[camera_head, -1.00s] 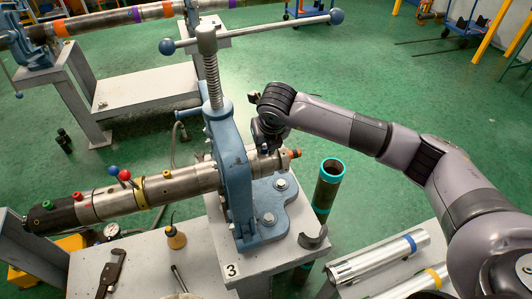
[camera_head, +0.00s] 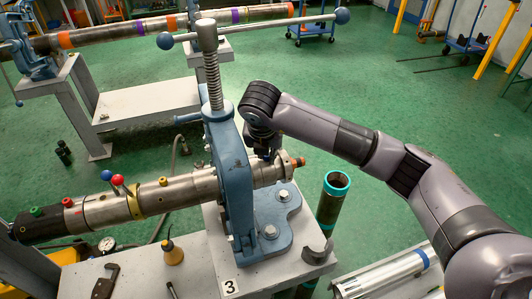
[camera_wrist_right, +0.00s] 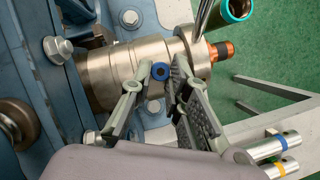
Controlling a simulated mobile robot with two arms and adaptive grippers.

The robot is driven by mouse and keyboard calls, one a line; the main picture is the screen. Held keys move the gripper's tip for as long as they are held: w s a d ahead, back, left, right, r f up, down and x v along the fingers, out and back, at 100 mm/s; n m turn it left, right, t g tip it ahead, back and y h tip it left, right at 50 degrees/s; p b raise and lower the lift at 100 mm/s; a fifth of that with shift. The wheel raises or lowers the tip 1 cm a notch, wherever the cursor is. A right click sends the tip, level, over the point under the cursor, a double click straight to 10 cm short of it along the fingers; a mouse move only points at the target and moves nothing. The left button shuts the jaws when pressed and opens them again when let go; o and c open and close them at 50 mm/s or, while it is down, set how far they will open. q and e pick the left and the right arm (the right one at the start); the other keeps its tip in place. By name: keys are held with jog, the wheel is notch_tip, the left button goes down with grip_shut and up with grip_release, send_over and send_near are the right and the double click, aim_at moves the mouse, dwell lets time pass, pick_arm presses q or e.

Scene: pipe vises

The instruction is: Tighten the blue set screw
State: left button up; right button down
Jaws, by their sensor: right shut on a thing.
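The blue set screw (camera_wrist_right: 158,70) shows in the right wrist view as a small blue ring on top of the steel tool body (camera_wrist_right: 115,68). My right gripper (camera_wrist_right: 160,78) has one finger on each side of it, shut on the screw. In the head view the right gripper (camera_head: 264,145) reaches down over the tool's right end, just right of the blue vise (camera_head: 235,180). There the wrist and fingers hide the screw. The steel tool (camera_head: 165,196) lies through the vise. My left gripper is not in view.
A dark pipe with a turquoise rim (camera_head: 333,203) stands right of the bench. Silver cylinders (camera_head: 385,272) lie at lower right.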

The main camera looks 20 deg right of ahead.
jog(key=shift+w+r, duration=0.2)
jog(key=shift+r, duration=0.05)
jog(key=c, duration=1.9)
grip_release()
jog(key=shift+c, duration=0.2)
jog(key=o, duration=0.4)
jog(key=shift+s+f, duration=0.15)
jog(key=shift+f, duration=0.05)
jog(key=shift+r, duration=0.1)
jog(key=v, duration=1.1)
jog(key=shift+s+r, duration=0.25)
jog(key=shift+r, duration=0.1)
